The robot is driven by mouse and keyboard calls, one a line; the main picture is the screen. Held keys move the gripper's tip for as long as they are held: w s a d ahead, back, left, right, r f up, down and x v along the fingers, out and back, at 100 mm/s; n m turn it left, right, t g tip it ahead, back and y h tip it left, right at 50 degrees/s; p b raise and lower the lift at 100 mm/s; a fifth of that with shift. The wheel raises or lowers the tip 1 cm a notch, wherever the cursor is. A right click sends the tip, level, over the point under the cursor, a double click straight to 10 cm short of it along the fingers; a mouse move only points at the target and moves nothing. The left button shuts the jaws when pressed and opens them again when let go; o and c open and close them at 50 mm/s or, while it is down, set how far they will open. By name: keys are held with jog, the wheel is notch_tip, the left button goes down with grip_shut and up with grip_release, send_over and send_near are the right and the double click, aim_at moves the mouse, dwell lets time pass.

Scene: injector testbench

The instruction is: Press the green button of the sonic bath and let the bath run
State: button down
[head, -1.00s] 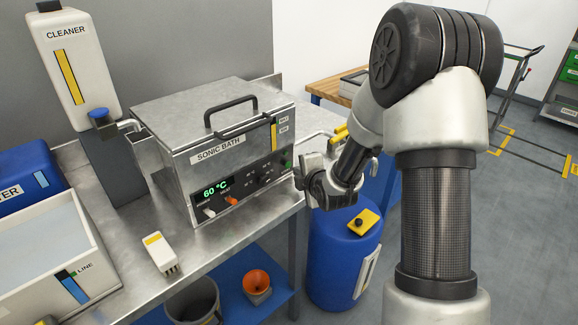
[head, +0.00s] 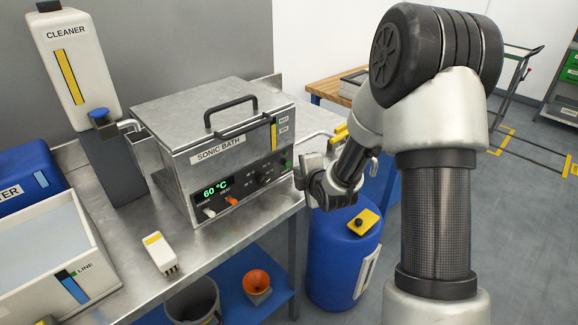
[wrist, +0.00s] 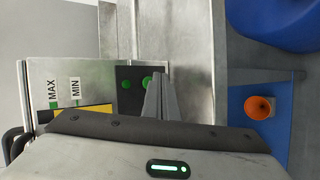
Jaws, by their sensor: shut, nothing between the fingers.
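The sonic bath (head: 190,135) is a steel box with a closed lid and a black handle. Its black front panel shows 60 °C in green on the display (head: 216,188), with an orange switch and dark knobs. The green button (head: 288,165) is at the panel's right end. In the wrist view two green round parts show on the panel, one (wrist: 125,84) clear of my fingers and one (wrist: 147,81) right beside the fingertips. My gripper (head: 299,176) is shut and empty, just in front of the panel's right end. I cannot tell whether its fingertips (wrist: 159,77) touch the button.
A white cleaner bottle (head: 75,75) stands left of the bath. A small white and yellow device (head: 160,253) lies on the bench in front. A blue drum (head: 335,265) stands on the floor below my gripper. An orange funnel (head: 257,281) is on the lower shelf.

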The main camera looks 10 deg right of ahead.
jog(key=shift+w+a, duration=0.1)
jog(key=shift+w+a+f+b, duration=0.1)
jog(key=shift+w+b, duration=0.05)
jog(key=shift+b, duration=0.3)
jog(key=shift+w, duration=0.1)
jog(key=shift+w+a+b, duration=0.3)
jog(key=shift+w+b, duration=0.05)
jog(key=shift+b, duration=0.05)
dwell(0.4)
jog(key=shift+s+d, duration=0.1)
jog(key=shift+s+d+b, duration=0.35)
jog(key=shift+s+b, duration=0.05)
jog(key=shift+s, duration=0.2)
jog(key=shift+s+d, duration=0.4)
jog(key=shift+s+d+b, duration=0.25)
jog(key=shift+s+d, duration=0.3)
jog(key=shift+s, duration=0.3)
jog(key=shift+s+d+b, duration=0.25)
jog(key=shift+s+d, duration=0.3)
jog(key=shift+s, duration=0.25)
